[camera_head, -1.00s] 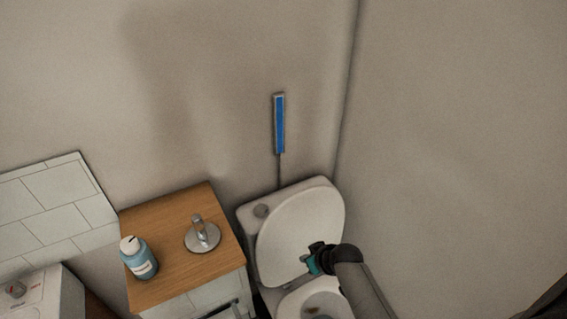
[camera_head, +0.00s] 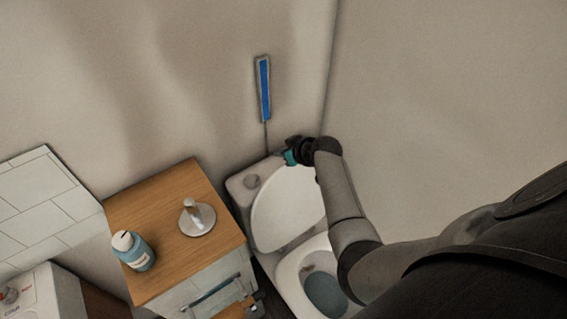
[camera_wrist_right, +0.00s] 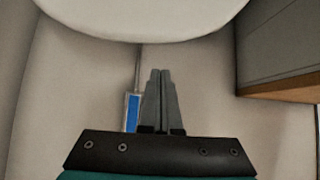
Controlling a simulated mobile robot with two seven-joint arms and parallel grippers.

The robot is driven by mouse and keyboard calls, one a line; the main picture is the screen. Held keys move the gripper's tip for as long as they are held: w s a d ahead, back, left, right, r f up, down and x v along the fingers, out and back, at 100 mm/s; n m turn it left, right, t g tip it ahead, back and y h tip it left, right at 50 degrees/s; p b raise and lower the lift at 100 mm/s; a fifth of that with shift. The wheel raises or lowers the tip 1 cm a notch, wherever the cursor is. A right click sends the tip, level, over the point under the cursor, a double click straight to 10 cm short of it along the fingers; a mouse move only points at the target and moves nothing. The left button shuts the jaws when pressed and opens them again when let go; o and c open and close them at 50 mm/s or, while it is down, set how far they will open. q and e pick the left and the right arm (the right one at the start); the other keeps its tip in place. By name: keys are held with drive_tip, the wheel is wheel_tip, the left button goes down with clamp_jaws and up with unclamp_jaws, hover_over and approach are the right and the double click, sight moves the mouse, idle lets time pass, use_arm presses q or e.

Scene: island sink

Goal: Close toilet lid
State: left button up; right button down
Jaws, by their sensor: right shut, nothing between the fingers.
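The white toilet lid (camera_head: 285,210) stands raised, leaning back against the cistern (camera_head: 243,184) in the head view. The open bowl and seat (camera_head: 290,268) lie below it, partly hidden by my right arm. My right gripper (camera_head: 287,156) is at the lid's upper edge, near the wall and cistern top. Its fingertips are hard to make out there. In the right wrist view my fingers (camera_wrist_right: 163,72) are shut and empty, just below a rounded white edge, apparently the lid (camera_wrist_right: 145,18). Whether they touch it I cannot tell. My left gripper is not in view.
A wooden-topped cabinet (camera_head: 160,250) stands left of the toilet, holding a blue bottle (camera_head: 136,254) and a metal stand (camera_head: 197,217). A blue strip (camera_head: 263,90) is on the wall behind the toilet. Bare wall lies close on the right.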

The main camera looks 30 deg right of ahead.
sight(283, 166)
drive_tip(key=f, duration=0.3)
drive_tip(key=shift+s, duration=0.3)
drive_tip(key=shift+s+f, duration=0.1)
drive_tip(key=shift+s, duration=0.15)
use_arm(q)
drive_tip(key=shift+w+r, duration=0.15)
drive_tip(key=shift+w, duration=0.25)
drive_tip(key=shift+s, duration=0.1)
